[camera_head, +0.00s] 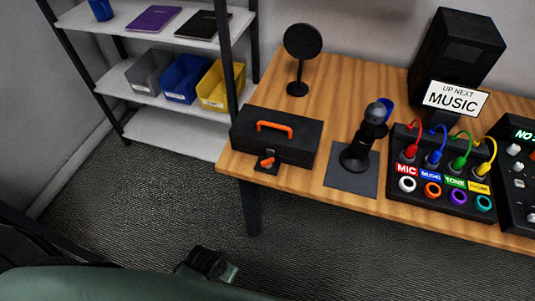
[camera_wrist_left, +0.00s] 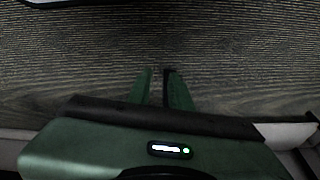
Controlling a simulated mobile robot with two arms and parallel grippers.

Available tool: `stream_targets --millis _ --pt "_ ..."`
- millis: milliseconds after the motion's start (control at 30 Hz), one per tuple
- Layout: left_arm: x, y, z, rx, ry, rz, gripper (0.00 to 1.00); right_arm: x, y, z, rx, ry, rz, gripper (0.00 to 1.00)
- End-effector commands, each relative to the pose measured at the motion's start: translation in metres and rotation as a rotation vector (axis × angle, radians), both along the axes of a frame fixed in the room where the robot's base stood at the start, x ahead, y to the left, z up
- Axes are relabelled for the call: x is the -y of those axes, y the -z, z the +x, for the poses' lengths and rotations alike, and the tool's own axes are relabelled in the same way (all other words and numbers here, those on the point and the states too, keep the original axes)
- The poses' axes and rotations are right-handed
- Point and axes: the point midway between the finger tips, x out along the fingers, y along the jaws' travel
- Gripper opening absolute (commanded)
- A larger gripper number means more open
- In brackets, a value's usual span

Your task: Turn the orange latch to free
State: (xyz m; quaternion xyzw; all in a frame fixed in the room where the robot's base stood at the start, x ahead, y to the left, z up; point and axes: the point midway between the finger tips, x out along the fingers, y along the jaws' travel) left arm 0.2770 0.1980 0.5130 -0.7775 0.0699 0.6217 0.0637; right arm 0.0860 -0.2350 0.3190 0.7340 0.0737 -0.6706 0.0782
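The orange latch (camera_head: 267,162) is a small orange piece on a dark plate at the lower front of a black box (camera_head: 300,147). The box is closed, has an orange handle on its lid, and sits at the table's left end. My left arm crosses the bottom of the head view, below and away from the box; its fingertips are not clear there. In the left wrist view my left gripper (camera_wrist_left: 159,72) has two green fingers with a narrow gap and nothing between them, over dark floor. My right gripper is not in view.
The wooden table (camera_head: 350,88) also carries a black joystick-like stand (camera_head: 357,154) on a dark mat, a cable panel (camera_head: 440,188), a speaker (camera_head: 455,60) and a round black stand (camera_head: 302,42). Shelves with bins (camera_head: 181,78) stand left. The floor before the table is clear.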

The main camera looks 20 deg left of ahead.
Motion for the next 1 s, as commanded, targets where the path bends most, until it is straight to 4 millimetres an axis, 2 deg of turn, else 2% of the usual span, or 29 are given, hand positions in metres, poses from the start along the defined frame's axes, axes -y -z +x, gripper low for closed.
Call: stream_targets --millis 33,267,400,500,600,800,900,1000 --pt "0.004 -0.018 0.011 0.018 0.002 -0.008 0.20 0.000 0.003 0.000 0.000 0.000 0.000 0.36" --pt "0.028 -0.104 0.047 0.074 0.043 -0.061 0.20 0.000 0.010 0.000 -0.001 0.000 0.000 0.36" --pt "0.066 -0.168 0.075 0.125 0.141 -0.137 0.20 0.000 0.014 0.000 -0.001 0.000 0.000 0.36" --pt "0.094 -0.198 0.089 0.141 0.233 -0.186 0.20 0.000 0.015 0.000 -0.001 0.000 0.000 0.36" --pt "0.119 -0.218 0.100 0.144 0.326 -0.220 0.20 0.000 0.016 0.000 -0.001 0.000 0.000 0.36" --pt "0.158 -0.247 0.122 0.123 0.529 -0.237 0.20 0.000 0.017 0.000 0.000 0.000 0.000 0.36" --pt "0.168 -0.258 0.137 0.088 0.634 -0.211 0.20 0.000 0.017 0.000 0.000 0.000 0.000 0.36" --pt "0.166 -0.266 0.155 0.033 0.712 -0.157 0.20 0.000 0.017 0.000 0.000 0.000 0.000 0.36"
